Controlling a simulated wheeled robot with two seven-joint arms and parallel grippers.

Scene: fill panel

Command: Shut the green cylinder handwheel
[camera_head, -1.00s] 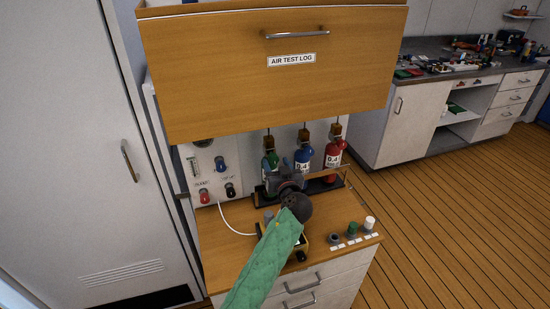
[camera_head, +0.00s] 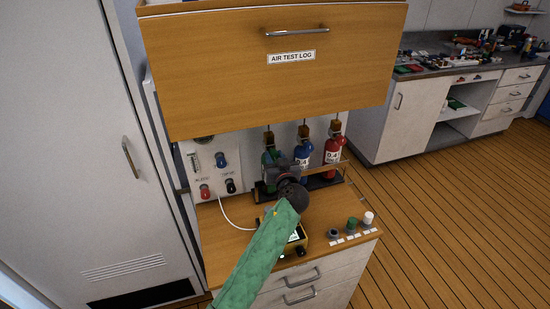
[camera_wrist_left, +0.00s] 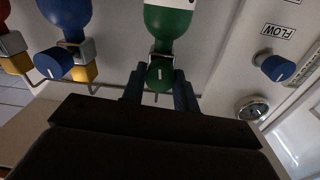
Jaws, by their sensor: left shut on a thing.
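The green cylinder (camera_head: 268,156) stands upright at the left of the row of three cylinders, partly hidden by my left gripper in the head view. Its body also shows at the top of the left wrist view (camera_wrist_left: 167,22). The green handwheel (camera_wrist_left: 160,76), with a short white mark on its face, sits at the valve end of this cylinder. My left gripper (camera_wrist_left: 160,90) has one dark blue finger on each side of the handwheel and is shut on it. My right gripper is not in view.
Beside the green one stand a blue cylinder (camera_head: 304,151) and a red cylinder (camera_head: 332,150). A panel with blue, red and black knobs (camera_head: 220,160) is at the left. A wooden AIR TEST LOG cabinet (camera_head: 215,80) overhangs. A yellow-edged device (camera_head: 299,235) and several caps (camera_head: 352,223) are on the counter.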

